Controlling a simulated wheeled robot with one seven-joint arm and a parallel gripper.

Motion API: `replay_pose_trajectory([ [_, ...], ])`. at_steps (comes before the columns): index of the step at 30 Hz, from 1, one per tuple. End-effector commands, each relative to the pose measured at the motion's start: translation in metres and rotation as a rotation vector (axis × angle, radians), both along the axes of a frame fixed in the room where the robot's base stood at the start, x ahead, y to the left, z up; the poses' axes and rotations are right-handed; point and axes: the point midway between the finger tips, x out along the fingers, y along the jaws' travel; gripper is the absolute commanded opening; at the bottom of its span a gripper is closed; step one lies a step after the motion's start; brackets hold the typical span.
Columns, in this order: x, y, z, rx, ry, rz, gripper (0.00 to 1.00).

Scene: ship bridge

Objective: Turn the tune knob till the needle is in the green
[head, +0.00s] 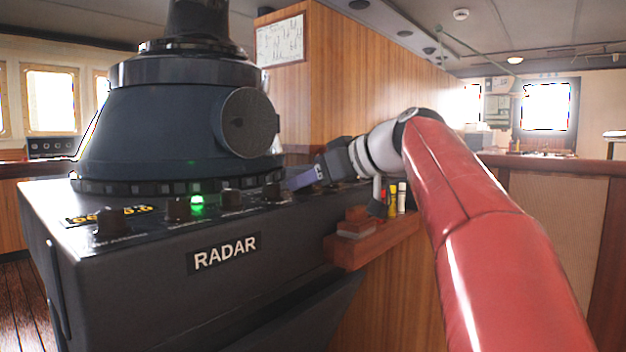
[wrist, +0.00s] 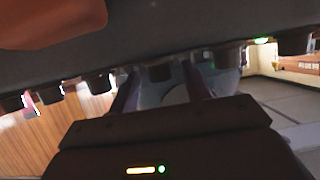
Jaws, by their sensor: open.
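The radar console (head: 120,280) has a row of dark knobs along its top front edge; their small labels are unreadable, so I cannot tell which is the tune knob. My gripper (head: 297,182) is open at the right end of this row, close to a knob (head: 272,191). In the wrist view its two purple-grey fingers (wrist: 160,90) are spread, with a dark knob (wrist: 160,72) showing between them. I cannot tell whether they touch it. A green lamp (head: 197,204) glows among the knobs. No needle or green band can be made out in either view.
A large blue-grey radar hood (head: 165,130) rises behind the knobs. A small wooden shelf (head: 347,252) with a grey block and small yellow and white bottles (head: 401,197) sits right of the console, below my wrist. A wood-panelled wall (head: 350,95) stands behind.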

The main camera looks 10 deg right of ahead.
Motion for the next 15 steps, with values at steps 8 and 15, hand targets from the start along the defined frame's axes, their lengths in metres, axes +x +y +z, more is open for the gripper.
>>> replay_pose_trajectory([
  [8,-0.0002,-0.0002,0.0000,0.000,0.000,0.000,0.20],
  [15,-0.0006,0.0001,0.0001,0.000,0.000,-0.004,0.04],
])
